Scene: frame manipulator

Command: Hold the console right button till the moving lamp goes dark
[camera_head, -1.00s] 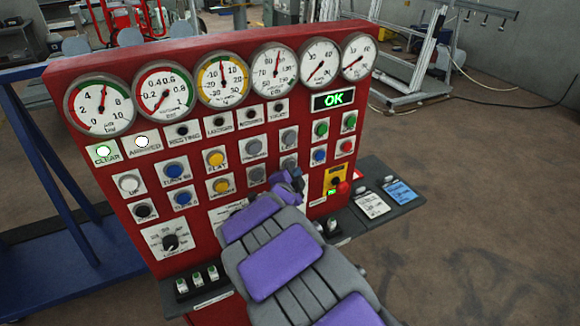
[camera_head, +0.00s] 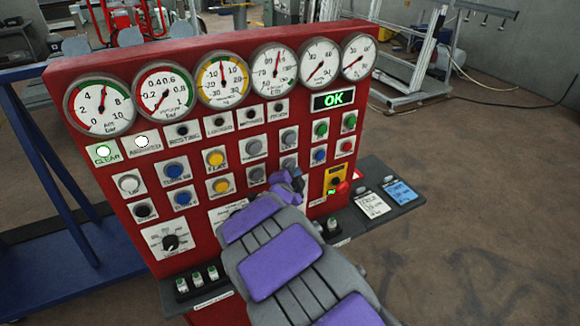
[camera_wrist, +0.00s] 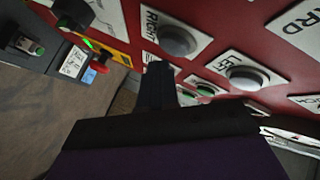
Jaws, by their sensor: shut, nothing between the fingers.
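The red console (camera_head: 215,180) fills the middle of the head view. Its grey right button (camera_wrist: 178,40) shows in the wrist view, labelled RIGHT, with the grey left button (camera_wrist: 245,77) next to it. My gripper (camera_wrist: 160,72) is shut and empty, its tip close to the right button; I cannot tell whether they touch. In the head view my gripper (camera_head: 292,181) is at the lower grey buttons. The lamp row has two lit lamps, clear (camera_head: 103,151) and arrived (camera_head: 142,141).
A yellow box with a red knob (camera_head: 341,187) is right of my gripper. A grey shelf (camera_head: 372,178) with cards juts out at the console's right. Gauges line the top, and the display (camera_head: 334,99) reads OK. Open floor lies to the right.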

